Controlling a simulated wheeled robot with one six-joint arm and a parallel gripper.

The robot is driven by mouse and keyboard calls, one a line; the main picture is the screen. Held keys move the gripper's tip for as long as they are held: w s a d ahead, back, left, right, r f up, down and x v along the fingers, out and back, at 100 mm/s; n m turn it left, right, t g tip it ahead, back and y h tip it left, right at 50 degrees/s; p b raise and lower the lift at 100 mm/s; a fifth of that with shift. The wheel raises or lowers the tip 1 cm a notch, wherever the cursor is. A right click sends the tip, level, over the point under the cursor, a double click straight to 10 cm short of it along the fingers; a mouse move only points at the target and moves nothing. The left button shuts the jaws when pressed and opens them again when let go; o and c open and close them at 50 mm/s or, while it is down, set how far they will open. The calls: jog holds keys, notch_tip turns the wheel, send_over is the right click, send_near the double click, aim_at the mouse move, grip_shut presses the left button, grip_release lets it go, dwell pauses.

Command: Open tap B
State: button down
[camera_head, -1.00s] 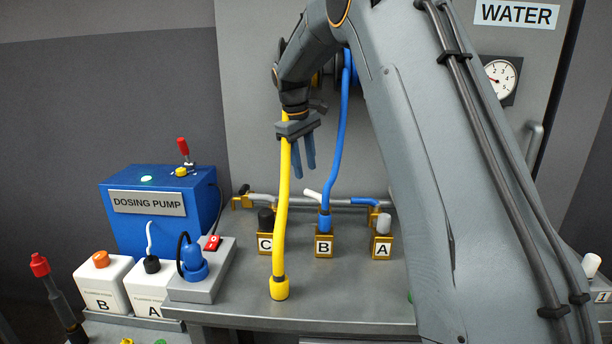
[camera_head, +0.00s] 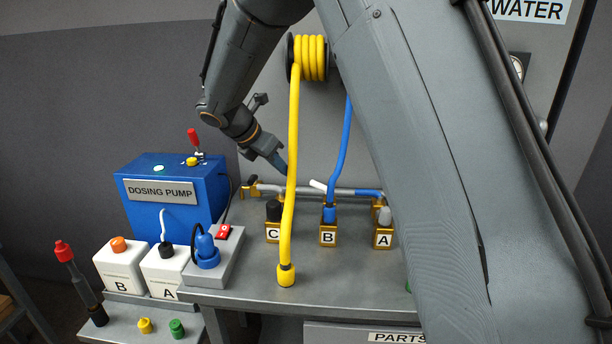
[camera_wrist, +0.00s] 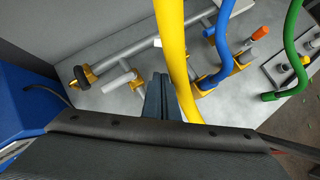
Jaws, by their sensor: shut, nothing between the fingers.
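Tap B's white lever (camera_head: 318,185) sits on the grey pipe above the brass block labelled B (camera_head: 328,234), slanting up to the left. A blue hose (camera_head: 339,150) plugs into that block. My gripper (camera_head: 281,164) is shut and empty, pointing down to the right, above and left of the lever and apart from it. In the wrist view, my fingers (camera_wrist: 160,98) lie beside the yellow hose (camera_wrist: 170,40), with the blue hose (camera_wrist: 222,40) beyond it. The yellow hose hides part of the pipe there.
The yellow hose (camera_head: 292,180) hangs from a reel (camera_head: 310,57) to the bench, between my fingers and tap B. Blocks C (camera_head: 272,232) and A (camera_head: 383,237) flank block B. The blue dosing pump (camera_head: 172,199) stands left. The front bench top is mostly clear.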

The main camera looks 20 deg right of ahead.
aim_at(319, 186)
jog(key=w+d+r+p+x, duration=0.1)
jog(key=p+x, duration=0.3)
jog(key=x, duration=0.9)
jog(key=shift+d+r, duration=0.3)
jog(key=shift+d, duration=0.05)
jog(key=shift+w+a, duration=0.15)
jog(key=shift+w, duration=0.05)
